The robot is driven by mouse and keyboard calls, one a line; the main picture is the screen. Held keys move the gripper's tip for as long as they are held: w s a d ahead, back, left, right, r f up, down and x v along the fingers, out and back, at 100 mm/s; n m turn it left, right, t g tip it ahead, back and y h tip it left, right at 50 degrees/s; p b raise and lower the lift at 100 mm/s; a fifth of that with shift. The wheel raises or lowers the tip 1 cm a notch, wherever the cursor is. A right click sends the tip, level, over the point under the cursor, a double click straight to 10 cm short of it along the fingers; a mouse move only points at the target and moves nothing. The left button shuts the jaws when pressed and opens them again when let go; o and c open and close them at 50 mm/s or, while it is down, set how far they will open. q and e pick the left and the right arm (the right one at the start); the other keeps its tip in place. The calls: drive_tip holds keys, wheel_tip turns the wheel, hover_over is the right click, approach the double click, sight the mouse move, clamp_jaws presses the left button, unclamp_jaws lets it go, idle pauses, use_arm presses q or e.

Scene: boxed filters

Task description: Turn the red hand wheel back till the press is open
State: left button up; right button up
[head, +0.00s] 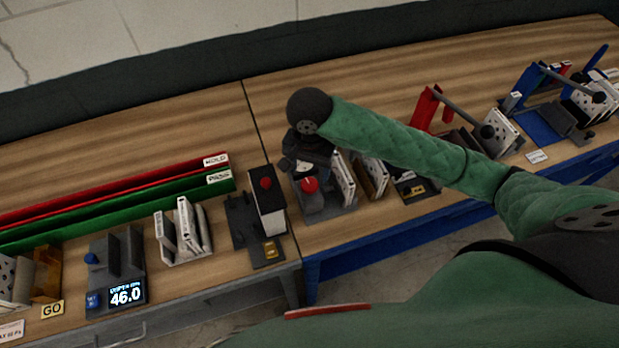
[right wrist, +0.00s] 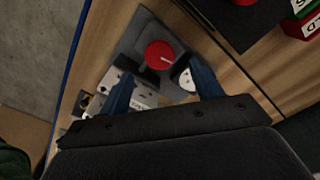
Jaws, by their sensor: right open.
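The red hand wheel (head: 309,185) sits on a grey press (head: 335,206) near the table's front edge. In the right wrist view the wheel (right wrist: 159,55) shows a short pale mark, and a white dial (right wrist: 187,78) lies beside it. My right gripper (head: 304,160) is just behind the wheel in the head view, its fingers mostly hidden by the wrist. In the wrist view its two blue fingers (right wrist: 160,80) are spread apart with the wheel beyond and between them, seemingly not touching. How far the press is open is hidden. My left gripper is not in view.
White perforated filters (head: 345,180) stand right beside the press. A black-and-white box with a red button (head: 266,184) stands to its left. Green and red trays (head: 120,205) lie further left. A red stand (head: 426,108) is to the right. The table behind is clear.

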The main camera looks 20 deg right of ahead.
sight(310, 184)
wheel_tip(310, 184, down, 4)
drive_tip(key=shift+s+f+p, duration=0.1)
drive_tip(key=shift+f+p, duration=0.15)
drive_tip(key=shift+p, duration=0.6)
drive_tip(key=shift+f, duration=0.65)
drive_tip(key=c, duration=1)
